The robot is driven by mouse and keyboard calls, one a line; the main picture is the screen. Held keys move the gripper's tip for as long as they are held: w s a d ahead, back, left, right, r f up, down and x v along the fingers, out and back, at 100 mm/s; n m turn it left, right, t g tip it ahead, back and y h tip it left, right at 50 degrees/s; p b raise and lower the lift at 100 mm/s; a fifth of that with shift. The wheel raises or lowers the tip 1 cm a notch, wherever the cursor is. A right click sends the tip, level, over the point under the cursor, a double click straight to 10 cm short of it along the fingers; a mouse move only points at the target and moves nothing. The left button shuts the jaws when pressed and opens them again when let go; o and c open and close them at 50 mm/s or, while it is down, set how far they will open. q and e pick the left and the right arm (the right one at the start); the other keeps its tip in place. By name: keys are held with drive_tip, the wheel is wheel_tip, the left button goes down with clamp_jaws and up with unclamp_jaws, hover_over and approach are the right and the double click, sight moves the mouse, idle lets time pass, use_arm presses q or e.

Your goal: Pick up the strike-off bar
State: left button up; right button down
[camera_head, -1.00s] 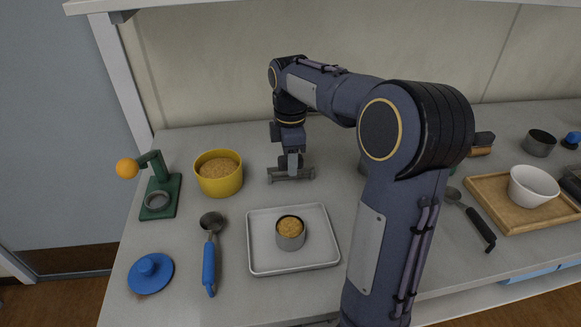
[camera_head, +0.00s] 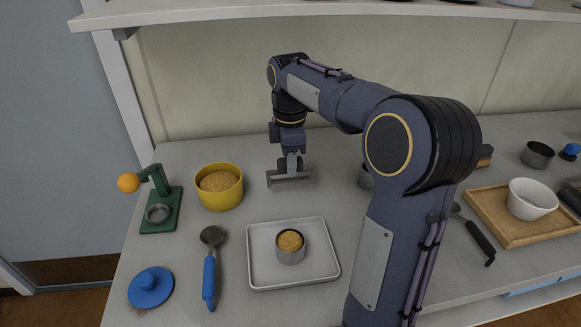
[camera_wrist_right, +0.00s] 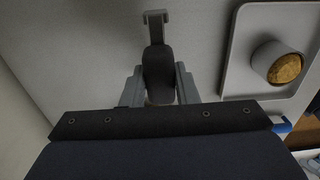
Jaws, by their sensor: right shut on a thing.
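The strike-off bar (camera_head: 290,179) is a grey metal bar with a dark upright grip, behind the tray in the head view. My right gripper (camera_head: 290,163) points down from above and is shut on the grip. In the right wrist view the dark grip of the strike-off bar (camera_wrist_right: 158,70) lies between the fingers of my right gripper (camera_wrist_right: 160,88), and the grey crosspiece shows beyond it. The bar appears a little above the counter; the exact gap is hard to tell. My left gripper is not in view.
A grey tray (camera_head: 262,276) holds a metal cup (camera_head: 291,253) of orange-brown grain. A yellow bowl (camera_head: 219,196), a green stand (camera_head: 172,216), a blue-handled scoop (camera_head: 209,276) and a blue lid (camera_head: 150,287) stand left. A wooden tray (camera_head: 487,215) lies right. A shelf (camera_head: 330,10) overhangs the back.

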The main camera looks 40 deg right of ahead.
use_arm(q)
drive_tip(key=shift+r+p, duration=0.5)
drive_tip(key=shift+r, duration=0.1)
use_arm(e)
drive_tip(key=s+a+r, duration=0.8)
drive_tip(key=a+r, duration=0.1)
drive_tip(key=a, duration=0.2)
drive_tip(key=shift+s+r, duration=0.2)
drive_tip(key=shift+s, duration=0.05)
